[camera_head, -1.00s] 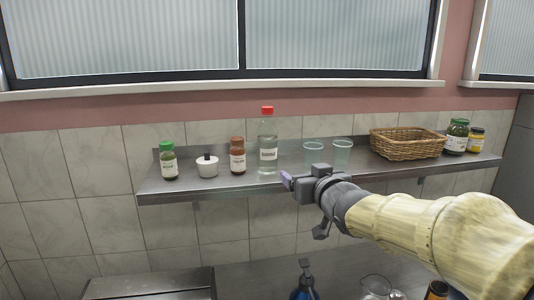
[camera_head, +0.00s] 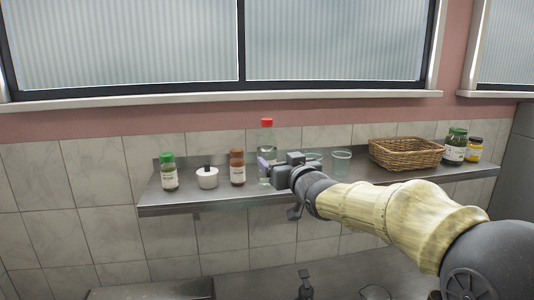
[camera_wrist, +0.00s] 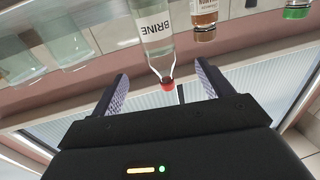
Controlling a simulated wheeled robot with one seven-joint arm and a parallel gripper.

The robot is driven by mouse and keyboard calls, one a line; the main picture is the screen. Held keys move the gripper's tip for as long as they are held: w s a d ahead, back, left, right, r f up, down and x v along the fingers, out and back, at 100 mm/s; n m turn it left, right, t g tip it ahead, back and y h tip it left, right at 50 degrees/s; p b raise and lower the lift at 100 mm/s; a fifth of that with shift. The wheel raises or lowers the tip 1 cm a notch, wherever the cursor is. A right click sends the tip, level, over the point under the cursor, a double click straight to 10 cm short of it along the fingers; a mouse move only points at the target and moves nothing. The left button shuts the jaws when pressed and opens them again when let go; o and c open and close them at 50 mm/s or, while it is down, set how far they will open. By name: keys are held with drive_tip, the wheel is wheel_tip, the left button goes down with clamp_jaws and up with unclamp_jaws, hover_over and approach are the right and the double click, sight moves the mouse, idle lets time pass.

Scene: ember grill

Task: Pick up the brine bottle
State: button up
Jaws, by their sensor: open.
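The brine bottle (camera_head: 267,142) is clear with a red cap and a white label, upright on the metal wall shelf (camera_head: 220,197). In the wrist view the bottle (camera_wrist: 156,45) appears upside down, with its label reading BRINE and its cap between the line of the two fingers. My gripper (camera_head: 266,170) is at the shelf front, in front of the bottle's lower part in the head view. In the wrist view my gripper (camera_wrist: 162,88) is open, its fingers apart on either side of the bottle, with nothing held. Whether a finger touches the bottle cannot be told.
A counter lies below.

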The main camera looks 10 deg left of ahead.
sight(271, 153)
drive_tip(key=p+x, duration=0.2)
drive_tip(key=x, duration=0.3)
drive_tip(key=shift+w+a, duration=0.15)
drive_tip(key=shift+w, duration=0.1)
drive_tip(key=shift+w+a+p, duration=0.2)
drive_tip(key=shift+w+p, duration=0.1)
drive_tip(key=shift+p, duration=0.35)
drive_tip(key=p+x, duration=0.3)
drive_tip(key=x, duration=0.1)
drive_tip(key=shift+d+f, duration=0.1)
drive_tip(key=shift+f, duration=0.05)
drive_tip(key=shift+w+f, duration=0.15)
drive_tip(key=shift+w, duration=0.05)
drive_tip(key=c, duration=0.9)
